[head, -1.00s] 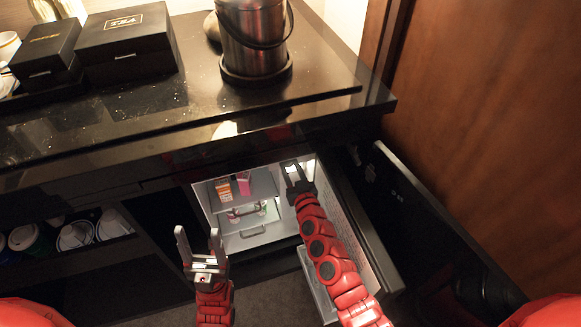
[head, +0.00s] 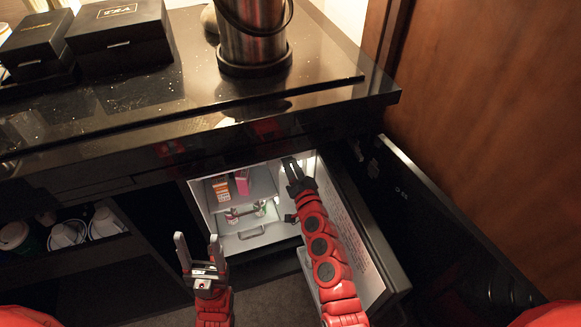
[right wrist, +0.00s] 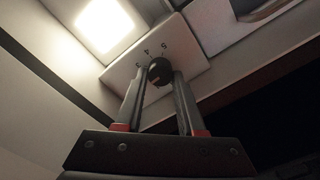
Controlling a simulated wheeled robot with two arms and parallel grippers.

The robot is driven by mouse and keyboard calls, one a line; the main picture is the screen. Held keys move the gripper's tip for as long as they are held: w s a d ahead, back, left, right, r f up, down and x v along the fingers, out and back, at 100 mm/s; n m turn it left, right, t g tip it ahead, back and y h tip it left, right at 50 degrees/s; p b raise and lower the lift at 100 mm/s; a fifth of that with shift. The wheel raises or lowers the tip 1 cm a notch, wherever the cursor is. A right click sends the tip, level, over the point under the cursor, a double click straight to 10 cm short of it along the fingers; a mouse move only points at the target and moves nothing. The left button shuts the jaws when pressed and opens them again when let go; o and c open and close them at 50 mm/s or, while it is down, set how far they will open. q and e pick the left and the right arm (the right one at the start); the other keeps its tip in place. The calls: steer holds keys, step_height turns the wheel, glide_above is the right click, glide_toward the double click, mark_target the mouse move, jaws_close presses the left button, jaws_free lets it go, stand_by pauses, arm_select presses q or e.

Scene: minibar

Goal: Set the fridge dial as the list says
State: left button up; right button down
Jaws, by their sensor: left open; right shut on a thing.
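The fridge dial (right wrist: 158,73) is a small dark round knob on a pale plate (right wrist: 187,72) with printed numbers around it, seen in the right wrist view. The fingers of my right gripper (right wrist: 160,82) are closed on either side of the dial. In the head view my right gripper (head: 291,165) reaches into the upper right of the open lit fridge (head: 205,202) and hides the dial there. My left gripper (head: 198,248) is open and empty in front of the fridge, at its lower left. I do not make out a list in these views.
A bright lamp (right wrist: 104,25) sits beside the dial plate. Small boxes (head: 222,189) and cans (head: 231,215) stand inside the fridge. The open fridge door (head: 350,228) is right of my right arm. The black counter (head: 200,90) overhangs the fridge, bearing a metal ice bucket (head: 251,40).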

steer(key=shift+d+f+m+b, duration=0.15)
steer(key=shift+m+b, duration=0.4)
steer(key=shift+m, duration=1.75)
steer(key=shift+a+f+m+b, duration=0.1)
steer(key=shift+m+b, duration=0.4)
steer(key=shift+m, duration=1.8)
steer(key=c, duration=0.5)
jaws_free()
steer(key=v, duration=1.7)
steer(key=shift+s+r, duration=0.1)
steer(key=shift+s, duration=0.1)
